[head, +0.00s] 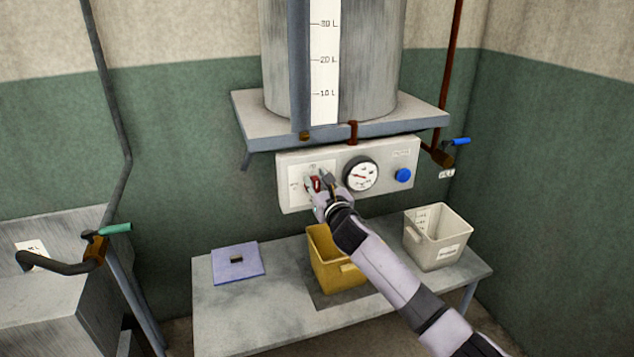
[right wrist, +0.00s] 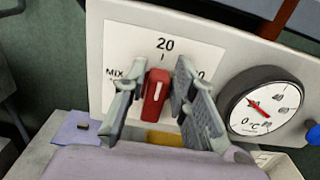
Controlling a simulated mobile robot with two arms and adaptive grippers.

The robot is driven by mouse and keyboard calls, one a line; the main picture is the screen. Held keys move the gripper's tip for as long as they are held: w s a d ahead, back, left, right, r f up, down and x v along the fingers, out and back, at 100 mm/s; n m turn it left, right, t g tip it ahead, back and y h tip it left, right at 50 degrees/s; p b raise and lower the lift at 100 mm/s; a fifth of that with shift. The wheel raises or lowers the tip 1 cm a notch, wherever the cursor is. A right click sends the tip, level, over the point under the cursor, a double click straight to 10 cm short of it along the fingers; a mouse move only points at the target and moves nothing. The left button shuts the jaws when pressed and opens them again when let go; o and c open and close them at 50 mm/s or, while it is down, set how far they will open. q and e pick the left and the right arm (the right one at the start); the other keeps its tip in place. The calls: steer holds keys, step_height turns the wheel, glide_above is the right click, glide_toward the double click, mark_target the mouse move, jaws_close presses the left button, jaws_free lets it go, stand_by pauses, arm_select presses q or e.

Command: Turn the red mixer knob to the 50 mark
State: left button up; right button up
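The red mixer knob (right wrist: 156,92) sits on a white dial plate (right wrist: 119,38) marked MIX on its left and 20 at its top. The knob is near upright, its white line pointing up toward the 20 mark. A mark ending in 0 shows at the right, its front part hidden by a finger. My right gripper (right wrist: 160,98) is open, with one finger on each side of the knob and small gaps between. In the head view my right gripper (head: 322,182) reaches the panel and partly covers the red knob (head: 313,184). My left gripper is not in view.
The control panel (head: 334,195) also bears a temperature gauge (head: 361,174) and a blue button (head: 403,175), right of the knob. Below are a yellow bin (head: 325,258), a white bin (head: 435,240) and a blue lid (head: 237,274) on a grey bench (head: 222,322). A shelf with a tank overhangs the panel.

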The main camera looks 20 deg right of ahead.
jaws_close()
steer(key=shift+d+m, duration=0.15)
steer(key=shift+m, duration=0.25)
steer(key=shift+f+m, duration=1)
steer(key=shift+m, duration=4.85)
steer(key=shift+f+m, duration=0.95)
steer(key=shift+m, duration=4.95)
steer(key=shift+f+m, duration=1)
steer(key=shift+m, duration=4.85)
